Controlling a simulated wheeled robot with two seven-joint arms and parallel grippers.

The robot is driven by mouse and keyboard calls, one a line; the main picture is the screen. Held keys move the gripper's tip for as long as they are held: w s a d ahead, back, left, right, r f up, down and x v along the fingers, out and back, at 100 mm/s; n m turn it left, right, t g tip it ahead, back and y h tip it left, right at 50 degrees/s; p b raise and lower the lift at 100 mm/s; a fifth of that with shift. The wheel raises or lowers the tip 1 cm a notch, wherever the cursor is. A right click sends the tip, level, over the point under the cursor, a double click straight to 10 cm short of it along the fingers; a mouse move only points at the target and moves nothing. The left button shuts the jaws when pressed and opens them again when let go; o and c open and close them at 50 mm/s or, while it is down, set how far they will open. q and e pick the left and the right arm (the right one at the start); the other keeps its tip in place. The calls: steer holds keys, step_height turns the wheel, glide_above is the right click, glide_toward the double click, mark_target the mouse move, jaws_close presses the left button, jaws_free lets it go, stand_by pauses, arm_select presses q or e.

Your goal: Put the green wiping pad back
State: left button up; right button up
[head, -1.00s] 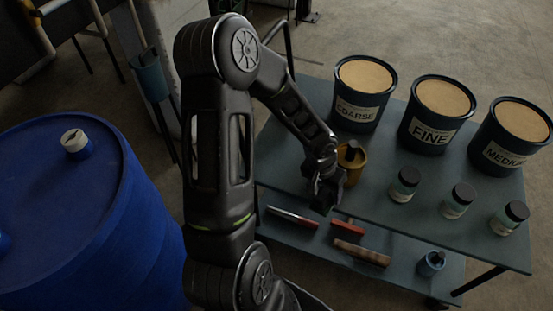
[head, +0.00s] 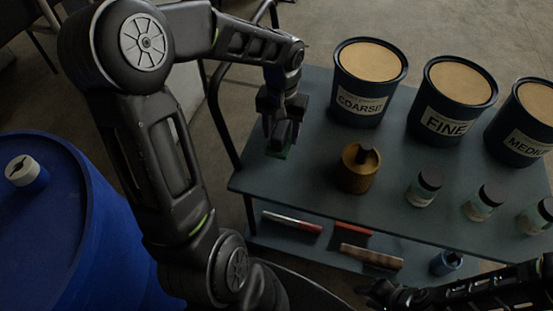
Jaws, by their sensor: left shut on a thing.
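My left gripper (head: 282,138) is shut on the green wiping pad (head: 280,153). Only a thin green edge of the pad shows below the fingers; the rest is hidden by them. The gripper points down over the left part of the cart's upper shelf (head: 322,178), left of the brass-coloured canister. I cannot tell whether the pad touches the shelf. My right gripper (head: 368,290) shows at the bottom right, in front of the cart, dark and too unclear to tell its opening.
Tubs labelled COARSE (head: 362,104), FINE (head: 446,122) and MEDIUM (head: 524,143) stand at the back. The brass canister (head: 358,178) and small jars (head: 424,188) stand in front of them. The lower shelf holds a brush (head: 371,257) and a blue cup (head: 446,262). A blue drum (head: 50,235) stands left.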

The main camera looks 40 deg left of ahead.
arm_select(q)
steer(key=shift+w+r+b, duration=0.15)
steer(key=shift+r+b, duration=0.15)
steer(key=shift+b, duration=0.25)
steer(key=shift+a, duration=0.1)
steer(key=shift+f+b, duration=0.3)
steer(key=shift+f, duration=2.8)
steer(key=shift+f, duration=1.85)
